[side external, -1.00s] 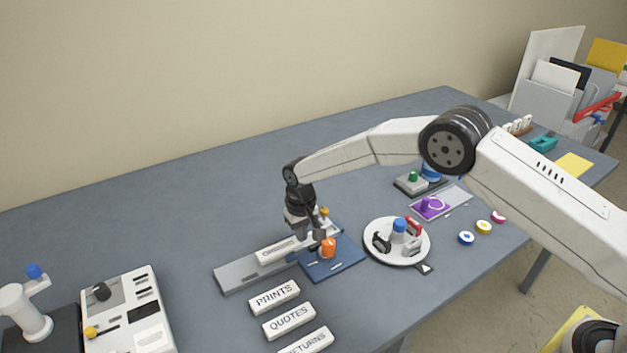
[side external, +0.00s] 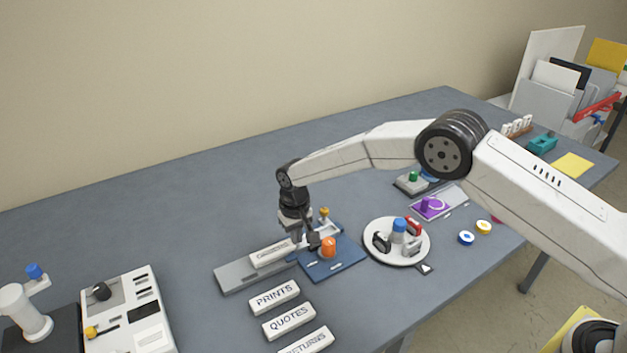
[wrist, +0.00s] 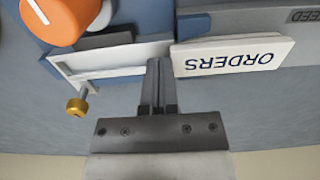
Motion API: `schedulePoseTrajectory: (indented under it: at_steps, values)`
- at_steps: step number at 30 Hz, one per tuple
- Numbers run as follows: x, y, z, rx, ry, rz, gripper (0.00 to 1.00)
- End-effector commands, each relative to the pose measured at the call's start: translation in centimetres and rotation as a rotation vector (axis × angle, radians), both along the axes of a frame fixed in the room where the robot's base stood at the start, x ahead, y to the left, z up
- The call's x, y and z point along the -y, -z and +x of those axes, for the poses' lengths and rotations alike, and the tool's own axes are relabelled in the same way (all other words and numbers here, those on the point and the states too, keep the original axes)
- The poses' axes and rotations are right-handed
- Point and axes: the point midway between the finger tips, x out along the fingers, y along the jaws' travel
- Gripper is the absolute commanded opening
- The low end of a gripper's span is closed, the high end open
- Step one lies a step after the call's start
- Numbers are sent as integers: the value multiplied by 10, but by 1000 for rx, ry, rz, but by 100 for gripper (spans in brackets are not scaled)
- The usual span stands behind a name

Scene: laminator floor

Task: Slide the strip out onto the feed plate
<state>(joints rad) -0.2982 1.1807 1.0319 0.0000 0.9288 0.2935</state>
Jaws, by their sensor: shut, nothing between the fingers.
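The strip is a white bar marked ORDERS (wrist: 230,60), lying on the grey feed plate (side external: 236,277); the strip also shows in the side view (side external: 271,253). In the wrist view the feed plate (wrist: 235,20) carries the letters FEED. My gripper (wrist: 157,64) is shut and empty, with its fingertips right at the strip's end that faces the blue unit (side external: 345,265); I cannot tell whether they touch it. In the side view my gripper (side external: 311,241) is over the white channel of that unit. The channel (wrist: 100,60) shows empty in the wrist view.
An orange knob (side external: 328,247) on the blue unit and a brass knob (wrist: 77,106) stand close to my fingers. Bars marked PRINTS (side external: 274,294) and QUOTES (side external: 289,319) lie in front. A round white turntable (side external: 376,255) is to the right. The table behind is clear.

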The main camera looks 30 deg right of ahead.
Motion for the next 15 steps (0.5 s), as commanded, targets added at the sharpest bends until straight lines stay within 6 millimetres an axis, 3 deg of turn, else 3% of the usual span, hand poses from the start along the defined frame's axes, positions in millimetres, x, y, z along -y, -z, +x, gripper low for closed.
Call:
schedulePoseTrajectory:
  at_steps: [15]
  values:
    - [-17,1,0,-1,0,0,0]
